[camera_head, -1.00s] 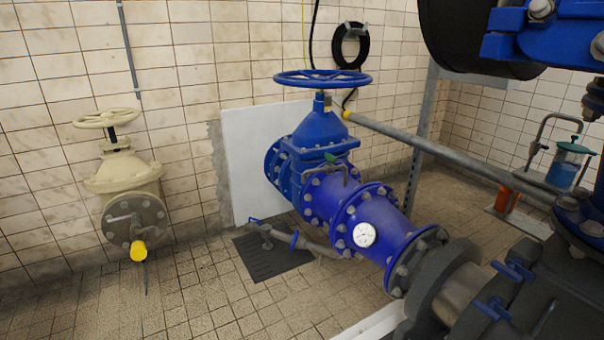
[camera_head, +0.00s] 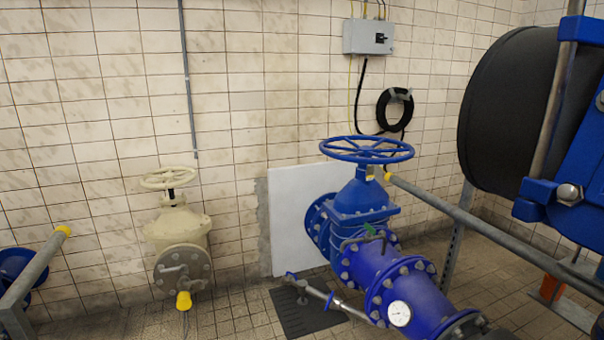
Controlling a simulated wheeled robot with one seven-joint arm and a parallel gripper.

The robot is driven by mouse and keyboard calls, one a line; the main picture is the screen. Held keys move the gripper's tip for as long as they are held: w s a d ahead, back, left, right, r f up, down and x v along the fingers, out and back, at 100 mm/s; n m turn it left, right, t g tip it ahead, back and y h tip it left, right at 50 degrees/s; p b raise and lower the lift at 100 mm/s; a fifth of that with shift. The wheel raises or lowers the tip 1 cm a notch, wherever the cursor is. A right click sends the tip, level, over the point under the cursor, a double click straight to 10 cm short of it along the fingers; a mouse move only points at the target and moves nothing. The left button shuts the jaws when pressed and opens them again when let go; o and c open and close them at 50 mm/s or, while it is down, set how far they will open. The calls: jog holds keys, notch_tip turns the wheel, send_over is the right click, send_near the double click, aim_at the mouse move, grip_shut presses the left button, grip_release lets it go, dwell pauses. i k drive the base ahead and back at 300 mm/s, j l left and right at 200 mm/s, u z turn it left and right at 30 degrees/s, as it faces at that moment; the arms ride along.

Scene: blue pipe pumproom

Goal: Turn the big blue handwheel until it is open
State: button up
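The big blue handwheel (camera_head: 367,150) lies flat on top of a blue gate valve (camera_head: 362,203), right of the middle in the head view. It has spokes and an open rim, and nothing touches it. The valve sits on a blue flanged pipe (camera_head: 402,283) with a round white gauge (camera_head: 399,314). Whether the valve is open or closed cannot be told from this view. My gripper is not in view.
A cream valve with its own handwheel (camera_head: 169,178) stands at the left wall. Grey rails with yellow caps stand at the left (camera_head: 36,273) and right (camera_head: 480,230). A large dark cylinder (camera_head: 515,97) fills the right. A grey switch box (camera_head: 369,37) hangs above.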

aim_at(365, 153)
jog(key=i+j+u, duration=0.15)
jog(key=i+j, duration=0.15)
jog(key=i, duration=0.15)
jog(key=i+j+u, duration=0.2)
jog(key=i, duration=0.25)
jog(key=i+j+u, duration=0.15)
jog(key=i, duration=0.3)
jog(key=i+j+u, duration=0.2)
jog(key=i, duration=0.3)
jog(key=i+z, duration=0.2)
jog(key=i, duration=0.3)
jog(key=i+z, duration=0.2)
jog(key=i, duration=0.3)
jog(key=i+j+z, duration=0.25)
jog(key=i, duration=0.2)
